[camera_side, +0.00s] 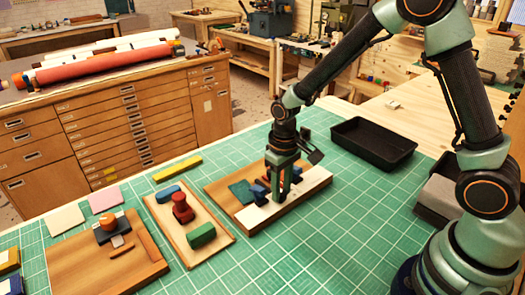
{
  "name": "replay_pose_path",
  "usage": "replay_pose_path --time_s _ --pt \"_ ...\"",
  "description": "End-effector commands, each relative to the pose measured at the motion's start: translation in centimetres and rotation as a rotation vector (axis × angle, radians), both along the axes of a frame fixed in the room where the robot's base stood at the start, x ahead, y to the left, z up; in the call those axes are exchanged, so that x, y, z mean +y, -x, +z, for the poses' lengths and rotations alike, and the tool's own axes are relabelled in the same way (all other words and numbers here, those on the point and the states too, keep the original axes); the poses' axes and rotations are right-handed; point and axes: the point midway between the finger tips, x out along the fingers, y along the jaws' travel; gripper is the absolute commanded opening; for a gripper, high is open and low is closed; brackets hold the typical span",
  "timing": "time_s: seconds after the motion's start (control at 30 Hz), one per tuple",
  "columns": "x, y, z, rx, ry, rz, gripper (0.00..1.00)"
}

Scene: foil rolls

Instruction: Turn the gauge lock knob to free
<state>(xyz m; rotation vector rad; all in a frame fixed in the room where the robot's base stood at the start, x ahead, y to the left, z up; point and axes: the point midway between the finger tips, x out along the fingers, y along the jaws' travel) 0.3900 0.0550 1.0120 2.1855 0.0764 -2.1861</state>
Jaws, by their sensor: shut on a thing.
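My gripper (279,192) points straight down over a wooden board (223,184) near the middle of the mat. It is shut on a small part on this board, which appears to be the gauge lock knob; the fingers hide most of it, so its turned position cannot be told. The board carries a white strip (309,181), a dark green patch (241,191) and small dark blue blocks (260,197) beside the fingers. Some red-orange shows right behind the fingers.
A narrow board left of the gripper holds a red knob-shaped piece (182,207), a green block (201,235) and a blue piece (168,192). Farther left, another board (75,270) has an orange ball-like piece (108,221). A black tray (373,143) stands behind right. Front-centre mat is clear.

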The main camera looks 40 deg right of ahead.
Motion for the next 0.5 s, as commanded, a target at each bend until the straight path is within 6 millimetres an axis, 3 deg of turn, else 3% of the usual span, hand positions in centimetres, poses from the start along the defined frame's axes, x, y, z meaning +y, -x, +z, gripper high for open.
replay_pose_path --time_s 0.5 --pt "-0.01 -0.07 0.05 -0.001 0.000 0.427 0.00"
